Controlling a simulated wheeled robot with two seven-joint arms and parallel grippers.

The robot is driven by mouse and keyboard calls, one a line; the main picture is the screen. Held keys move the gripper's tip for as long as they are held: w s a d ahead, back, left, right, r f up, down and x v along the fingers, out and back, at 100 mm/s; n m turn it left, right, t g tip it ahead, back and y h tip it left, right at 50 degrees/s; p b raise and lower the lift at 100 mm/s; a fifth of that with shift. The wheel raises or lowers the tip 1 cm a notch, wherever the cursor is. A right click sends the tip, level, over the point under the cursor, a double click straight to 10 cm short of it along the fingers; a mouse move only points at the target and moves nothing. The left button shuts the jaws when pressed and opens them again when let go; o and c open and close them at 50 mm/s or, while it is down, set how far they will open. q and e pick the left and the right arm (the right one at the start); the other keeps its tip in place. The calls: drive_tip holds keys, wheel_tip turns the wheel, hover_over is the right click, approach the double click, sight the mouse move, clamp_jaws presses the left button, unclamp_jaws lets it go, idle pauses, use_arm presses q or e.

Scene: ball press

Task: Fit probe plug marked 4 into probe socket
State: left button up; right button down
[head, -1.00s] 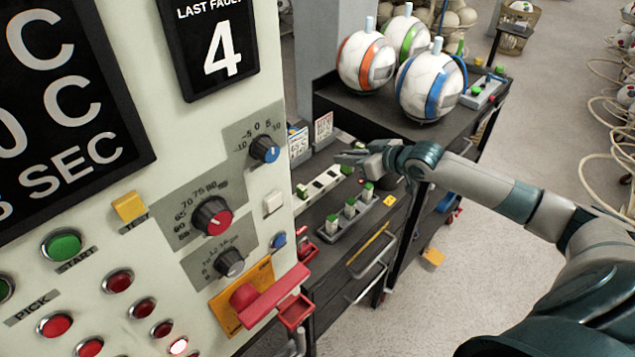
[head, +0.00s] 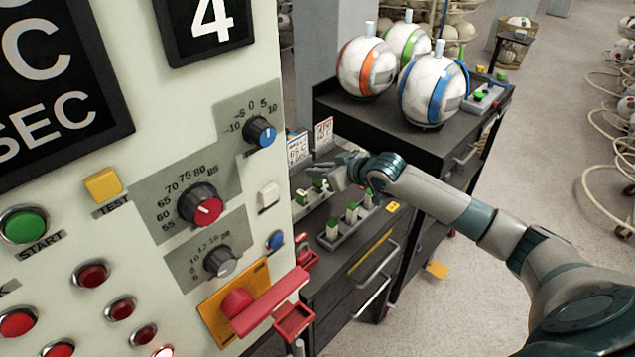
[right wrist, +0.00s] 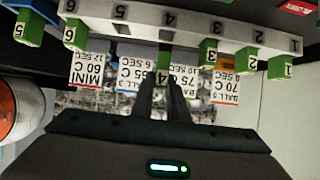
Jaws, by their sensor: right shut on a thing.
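In the right wrist view my right gripper (right wrist: 163,95) is shut on the green plug marked 4 (right wrist: 164,77). The plug is in front of place 4 of the white numbered rack (right wrist: 215,32); I cannot tell whether its lower end is still in the rack. Green plugs marked 6 (right wrist: 75,35), 3 (right wrist: 208,52), 2 (right wrist: 249,67) and 1 (right wrist: 280,68) show along the rack. Place 5 shows a dark opening. In the head view my right gripper (head: 332,174) is over the rack, partly hiding it. I cannot make out the probe socket. My left gripper is not in view.
A grey holder (head: 345,233) with green-topped pieces stands in front of the rack on the dark trolley. White balls (head: 430,85) stand on its raised shelf. The control panel (head: 150,150) fills the left. Paper cards (head: 297,147) stand behind the rack.

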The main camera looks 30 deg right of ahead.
sight(322, 182)
drive_tip(key=shift+f+b, duration=1.8)
drive_tip(key=shift+f, duration=0.15)
drive_tip(key=shift+f, duration=0.1)
drive_tip(key=c, duration=1.7)
unclamp_jaws()
drive_tip(key=shift+c, duration=0.2)
drive_tip(key=shift+s+d+r, duration=0.2)
drive_tip(key=shift+s+r, duration=0.1)
drive_tip(key=shift+s, duration=0.15)
drive_tip(key=b+v, duration=0.2)
drive_tip(key=v, duration=0.9)
drive_tip(key=shift+b, duration=0.4)
